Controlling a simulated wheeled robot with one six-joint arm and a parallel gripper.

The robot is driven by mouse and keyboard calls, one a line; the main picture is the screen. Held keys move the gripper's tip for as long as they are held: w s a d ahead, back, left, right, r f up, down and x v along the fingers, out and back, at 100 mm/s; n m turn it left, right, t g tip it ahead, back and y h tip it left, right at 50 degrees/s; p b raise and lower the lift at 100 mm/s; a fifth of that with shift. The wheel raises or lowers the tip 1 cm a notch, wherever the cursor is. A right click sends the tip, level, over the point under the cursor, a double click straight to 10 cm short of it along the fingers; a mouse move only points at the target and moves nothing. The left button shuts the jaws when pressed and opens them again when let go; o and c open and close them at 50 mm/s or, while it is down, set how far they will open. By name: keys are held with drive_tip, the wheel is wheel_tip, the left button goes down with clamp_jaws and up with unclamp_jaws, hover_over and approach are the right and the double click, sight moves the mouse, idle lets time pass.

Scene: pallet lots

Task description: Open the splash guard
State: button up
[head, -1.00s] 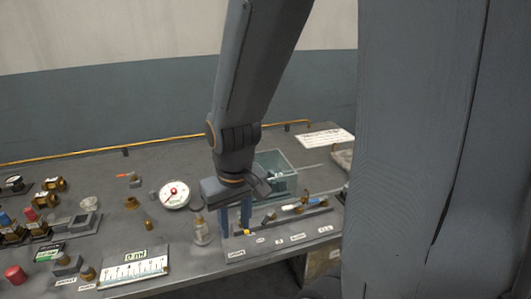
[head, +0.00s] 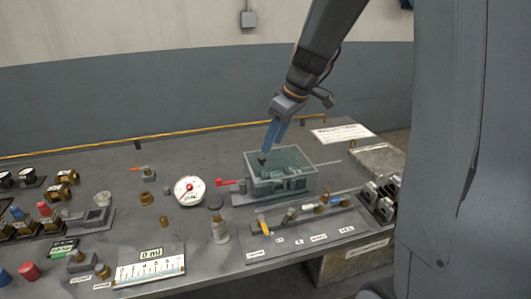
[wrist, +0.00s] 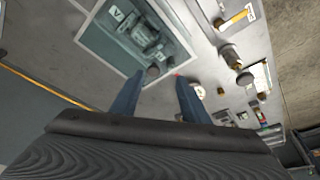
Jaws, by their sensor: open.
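The splash guard (head: 297,160) is a clear, grey-green box on the bench, with its see-through lid lying down over grey machine parts. It also shows at the upper left of the wrist view (wrist: 98,50). A small dark round knob (head: 262,157) stands at the guard's left side, near the top. My gripper (head: 267,150) points down at this knob, with its blue fingers just above or around it. In the wrist view, my gripper (wrist: 158,78) is open and empty, and the knob (wrist: 152,72) shows between the fingertips, closer to the left one. I cannot tell whether they touch.
A red-handled valve (head: 226,182) is left of the guard, with a white dial gauge (head: 189,190) beyond. A white sign (head: 342,133) lies behind right. A yellow rail runs along the back.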

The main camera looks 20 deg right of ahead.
sight(262, 157)
drive_tip(key=shift+n, duration=0.4)
drive_tip(key=shift+w+r+p+x, duration=0.1)
drive_tip(key=shift+w+p+x, duration=0.25)
drive_tip(key=shift+x, duration=0.85)
drive_tip(key=shift+w+r+p+x, duration=0.1)
drive_tip(key=shift+w+p+x, duration=0.2)
drive_tip(key=shift+x, duration=0.95)
drive_tip(key=shift+w+p+x, duration=0.2)
drive_tip(key=shift+p+x, duration=0.15)
drive_tip(key=shift+x, duration=0.85)
drive_tip(key=shift+d, duration=0.1)
clamp_jaws()
